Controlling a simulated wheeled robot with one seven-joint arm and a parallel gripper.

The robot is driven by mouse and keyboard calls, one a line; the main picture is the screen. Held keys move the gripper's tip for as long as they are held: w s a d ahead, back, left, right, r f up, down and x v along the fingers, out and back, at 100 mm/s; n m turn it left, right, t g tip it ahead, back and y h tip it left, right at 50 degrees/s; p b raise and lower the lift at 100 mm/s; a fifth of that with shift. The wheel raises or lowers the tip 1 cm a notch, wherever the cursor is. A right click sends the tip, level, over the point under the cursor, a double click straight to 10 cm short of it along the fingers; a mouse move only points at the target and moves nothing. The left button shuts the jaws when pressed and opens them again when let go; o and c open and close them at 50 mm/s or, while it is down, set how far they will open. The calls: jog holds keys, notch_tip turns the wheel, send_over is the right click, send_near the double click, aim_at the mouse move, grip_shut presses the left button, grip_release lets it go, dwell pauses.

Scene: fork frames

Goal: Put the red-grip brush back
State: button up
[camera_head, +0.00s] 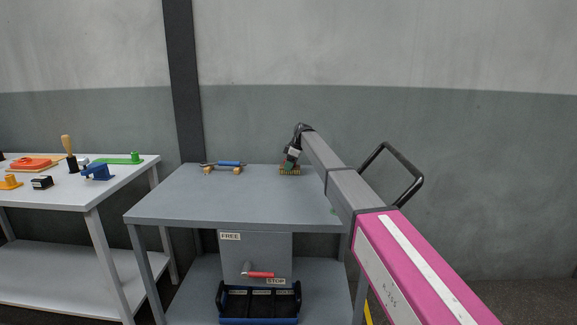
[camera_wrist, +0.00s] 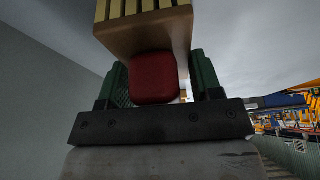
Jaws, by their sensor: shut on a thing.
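My gripper (camera_head: 290,163) is over the back of the grey table in the head view, pointing down. In the wrist view its green fingers (camera_wrist: 158,80) are shut on the red grip (camera_wrist: 153,77) of the brush. The brush's wooden block (camera_wrist: 145,33) and pale bristles (camera_wrist: 130,8) extend beyond the fingers. In the head view the brush (camera_head: 290,171) shows as a small tan piece under my gripper, its red grip hidden. I cannot tell whether it touches the tabletop.
A blue-grip tool (camera_head: 230,164) lies across wooden supports at the grey table's (camera_head: 225,205) back left. A cabinet (camera_head: 255,255) below carries a red-handled lever (camera_head: 260,274). A black bin (camera_head: 258,302) stands low in front. A white table (camera_head: 75,190) with several tools is at left.

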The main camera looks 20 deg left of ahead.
jog(key=shift+f, duration=0.2)
jog(key=o, duration=0.8)
jog(key=shift+o, duration=0.2)
